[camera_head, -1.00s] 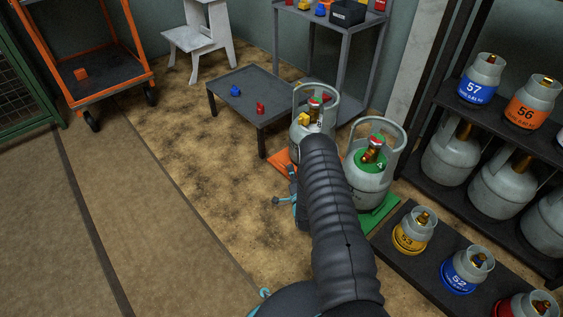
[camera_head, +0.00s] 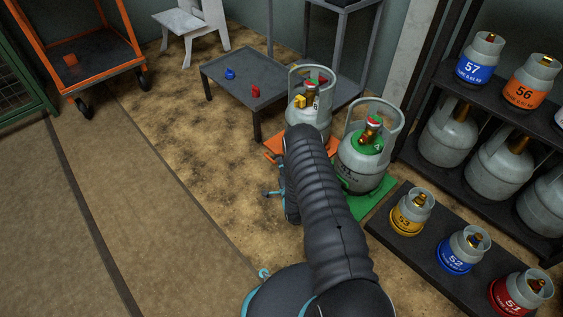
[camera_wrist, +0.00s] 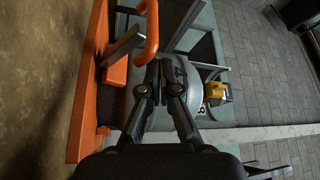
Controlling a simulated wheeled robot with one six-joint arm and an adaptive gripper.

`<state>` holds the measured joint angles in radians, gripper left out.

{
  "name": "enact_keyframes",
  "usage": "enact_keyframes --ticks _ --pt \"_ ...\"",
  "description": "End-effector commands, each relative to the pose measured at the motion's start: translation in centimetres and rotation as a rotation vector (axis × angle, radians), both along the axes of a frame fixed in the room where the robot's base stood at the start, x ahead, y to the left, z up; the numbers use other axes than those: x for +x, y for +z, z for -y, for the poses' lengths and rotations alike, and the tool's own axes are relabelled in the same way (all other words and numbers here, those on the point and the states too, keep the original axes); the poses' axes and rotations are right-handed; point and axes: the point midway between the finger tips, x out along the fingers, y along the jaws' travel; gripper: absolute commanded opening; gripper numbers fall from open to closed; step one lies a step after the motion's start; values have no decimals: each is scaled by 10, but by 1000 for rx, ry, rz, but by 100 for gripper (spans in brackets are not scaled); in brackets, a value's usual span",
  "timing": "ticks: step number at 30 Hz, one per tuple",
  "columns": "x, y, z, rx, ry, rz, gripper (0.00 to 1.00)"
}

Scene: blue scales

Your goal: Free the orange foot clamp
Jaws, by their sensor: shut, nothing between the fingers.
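The orange foot clamp shows in the wrist view as a bent orange handle (camera_wrist: 148,34) by the foot of a grey gas cylinder (camera_wrist: 183,74). The cylinder stands on an orange scale (camera_wrist: 84,95). My gripper (camera_wrist: 158,72) is shut and empty, with its fingertips close beside the handle's lower end, in front of the cylinder. I cannot tell whether they touch. In the head view, the cylinder (camera_head: 308,118) has a yellow part (camera_head: 299,101) on its valve. The orange scale (camera_head: 274,155) is partly covered by my arm, which also hides my gripper there.
A second cylinder (camera_head: 362,165) stands on a green scale (camera_head: 368,203) close on the right. A low rack (camera_head: 388,231) holds small numbered cylinders. A low table (camera_head: 240,84) stands behind, and an orange trolley (camera_head: 92,77) stands at far left. The floor left of my arm is clear.

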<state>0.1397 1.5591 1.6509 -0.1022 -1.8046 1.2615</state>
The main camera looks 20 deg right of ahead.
Motion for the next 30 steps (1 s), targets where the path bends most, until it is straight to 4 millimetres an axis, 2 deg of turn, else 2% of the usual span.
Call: enact_keyframes --ticks 11,14,24,30 --pt "-3 -1 -2 1 3 -2 0" --pt "-12 -3 -2 0 2 -2 0" --pt "-61 -11 -3 0 1 -1 0" --pt "-73 -13 -3 0 0 0 0"
